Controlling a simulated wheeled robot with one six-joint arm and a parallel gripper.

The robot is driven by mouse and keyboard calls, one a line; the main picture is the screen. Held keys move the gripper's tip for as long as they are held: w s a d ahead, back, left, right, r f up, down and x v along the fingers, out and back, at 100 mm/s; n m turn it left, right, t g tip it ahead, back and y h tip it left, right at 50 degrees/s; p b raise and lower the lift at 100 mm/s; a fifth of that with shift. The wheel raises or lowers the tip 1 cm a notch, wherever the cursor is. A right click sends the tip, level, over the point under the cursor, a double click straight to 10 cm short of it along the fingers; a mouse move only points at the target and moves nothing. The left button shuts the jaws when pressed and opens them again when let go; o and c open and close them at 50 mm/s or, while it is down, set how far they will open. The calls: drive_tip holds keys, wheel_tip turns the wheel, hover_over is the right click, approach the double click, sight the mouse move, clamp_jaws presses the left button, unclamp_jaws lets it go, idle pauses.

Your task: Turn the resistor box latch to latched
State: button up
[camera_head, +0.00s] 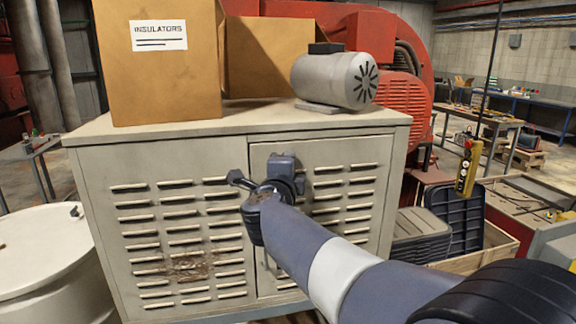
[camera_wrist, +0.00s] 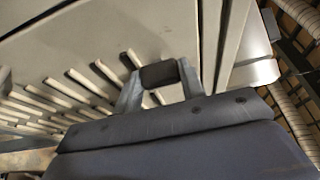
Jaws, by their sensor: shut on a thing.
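The resistor box (camera_head: 160,170) is a grey-beige cabinet with slotted doors, in the middle of the head view. My gripper (camera_head: 274,186) is at the seam between its two doors, in the upper half of the front. In the wrist view my gripper (camera_wrist: 160,88) has its two grey fingers on either side of a short dark grip, which I take for the latch handle (camera_wrist: 158,74). The fingers are shut on it. My wrist and arm hide most of the latch in the head view, so I cannot tell its exact angle.
A cardboard box marked INSULATORS (camera_head: 160,75) and a grey motor (camera_head: 330,78) stand on the cabinet top. A white drum (camera_head: 40,255) is at the left. A yellow pendant control (camera_head: 467,168) hangs at the right, near black crates (camera_head: 455,215).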

idle(0.4)
drive_tip(key=o, duration=1)
drive_tip(key=shift+s, duration=0.1)
drive_tip(key=s+a+b, duration=0.2)
drive_tip(key=s, duration=0.8)
drive_tip(key=shift+s, duration=0.25)
drive_tip(key=shift+w, duration=0.1)
drive_tip(key=w+d+p, duration=0.2)
drive_tip(key=w, duration=0.8)
drive_tip(key=shift+w, duration=0.25)
